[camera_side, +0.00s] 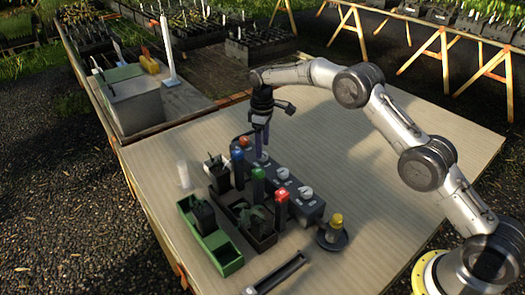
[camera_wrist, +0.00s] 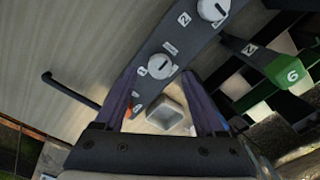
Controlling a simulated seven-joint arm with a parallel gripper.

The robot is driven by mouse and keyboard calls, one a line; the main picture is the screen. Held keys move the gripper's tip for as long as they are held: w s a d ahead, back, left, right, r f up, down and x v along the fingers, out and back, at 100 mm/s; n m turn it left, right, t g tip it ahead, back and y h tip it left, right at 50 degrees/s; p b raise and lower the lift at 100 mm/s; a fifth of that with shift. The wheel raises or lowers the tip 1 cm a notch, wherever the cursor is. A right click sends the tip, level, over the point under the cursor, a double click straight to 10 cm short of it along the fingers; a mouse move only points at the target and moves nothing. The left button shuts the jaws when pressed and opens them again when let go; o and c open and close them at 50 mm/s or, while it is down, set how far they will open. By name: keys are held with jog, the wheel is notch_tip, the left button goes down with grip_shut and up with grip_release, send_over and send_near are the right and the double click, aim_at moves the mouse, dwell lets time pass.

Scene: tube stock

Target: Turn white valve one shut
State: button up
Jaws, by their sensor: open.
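The valve panel (camera_side: 293,185) is a long dark grey block with white round knobs in a row and an orange part at its far end. White valve one (camera_wrist: 160,65) is the knob nearest that orange end, with a dark line across its face. My gripper (camera_side: 261,156) points down over it. In the wrist view my gripper (camera_wrist: 160,74) is open, with a purple finger on each side of this knob. I cannot tell whether the fingers touch it. The neighbouring knob, valve two (camera_wrist: 213,9), is at the top of the wrist view, beside a "2" label.
Left of the panel stand blue, green (camera_side: 258,174) and red-topped (camera_side: 281,196) posts, a green tray (camera_side: 226,258) and potted seedlings. A yellow-topped item (camera_side: 335,222) stands on a dark base at right. The table's right side is clear.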

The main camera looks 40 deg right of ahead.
jog(key=shift+f, duration=1.45)
grip_shut()
